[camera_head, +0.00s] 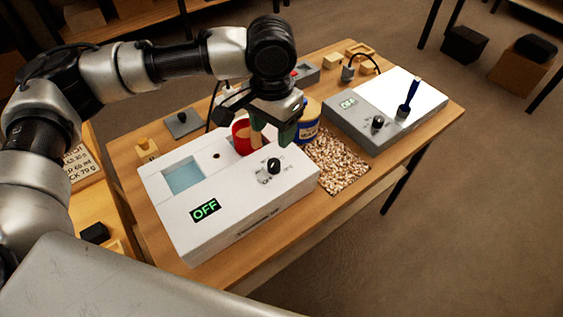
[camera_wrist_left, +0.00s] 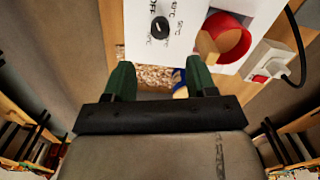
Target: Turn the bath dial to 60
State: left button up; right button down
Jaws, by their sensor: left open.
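The white bath (camera_head: 215,229) stands at the front of the bench, with a water well (camera_head: 183,176) in its top and a green display (camera_head: 205,210) reading OFF. Its black dial (camera_head: 274,166) sits on the top near the right end, with small marks around it that I cannot read; the dial also shows in the left wrist view (camera_wrist_left: 159,30). My left gripper (camera_head: 275,136) is open and empty, above and behind the dial, apart from it. In the left wrist view the dial lies beyond the spread green fingertips (camera_wrist_left: 160,77). My right gripper is not in view.
A red pot (camera_head: 241,135) with a wooden piece in it sits close behind the dial. A blue-labelled jar (camera_head: 308,130) and a speckled mat (camera_head: 340,163) lie to the right. A second grey-and-white device (camera_head: 357,121) with its own knob and a blue-handled tool stands farther right.

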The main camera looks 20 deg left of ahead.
aim_at(274, 162)
pick_arm(q)
notch_tip(274, 162, down, 10)
dwell(0.4)
